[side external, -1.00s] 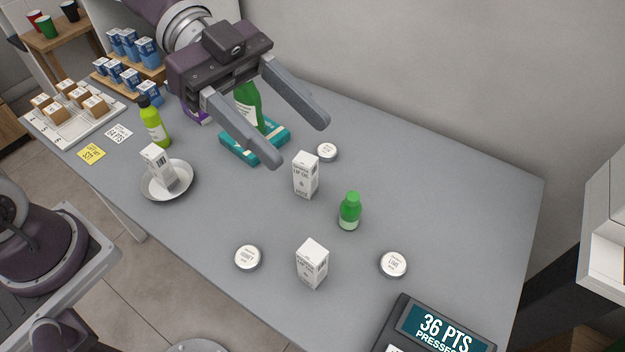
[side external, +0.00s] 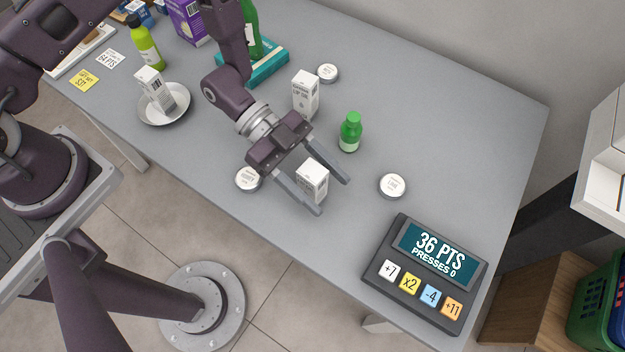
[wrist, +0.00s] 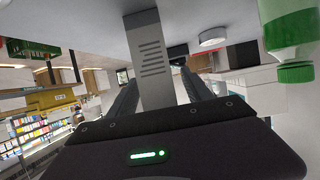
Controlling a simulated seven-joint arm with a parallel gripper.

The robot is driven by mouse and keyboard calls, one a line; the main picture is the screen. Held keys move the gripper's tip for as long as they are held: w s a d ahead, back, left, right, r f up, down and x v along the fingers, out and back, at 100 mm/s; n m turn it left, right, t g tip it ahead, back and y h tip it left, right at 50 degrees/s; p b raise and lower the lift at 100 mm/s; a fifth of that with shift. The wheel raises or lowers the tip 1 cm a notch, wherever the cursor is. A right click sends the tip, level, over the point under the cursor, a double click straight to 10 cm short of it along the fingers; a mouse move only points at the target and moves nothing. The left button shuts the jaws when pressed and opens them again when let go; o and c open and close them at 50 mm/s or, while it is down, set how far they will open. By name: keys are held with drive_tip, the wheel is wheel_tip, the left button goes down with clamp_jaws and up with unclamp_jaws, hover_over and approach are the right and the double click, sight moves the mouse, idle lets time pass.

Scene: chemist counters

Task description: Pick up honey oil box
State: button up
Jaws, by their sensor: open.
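Three white boxes with dark print show in the side view: one near the front (side external: 312,182), one farther back (side external: 305,95) and one tilted in a white bowl (side external: 156,92). Their flavour words are too small to read, so I cannot tell which is the honey oil box. My gripper (side external: 333,196) is open, low over the counter, with its fingers on either side of the front box. In the wrist view that box (wrist: 152,60) stands between the fingers, with printed lines on its face. I cannot tell if a finger touches it.
A round tin (side external: 249,179) sits just left of my gripper. A green bottle (side external: 350,133) and another tin (side external: 392,185) stand to the right. A button panel reading 36 PTS (side external: 425,270) is at the front right. The counter's right rear (side external: 460,120) is clear.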

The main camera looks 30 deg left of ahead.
drive_tip(key=shift+d+f, duration=0.15)
drive_tip(key=shift+d, duration=0.2)
clamp_jaws()
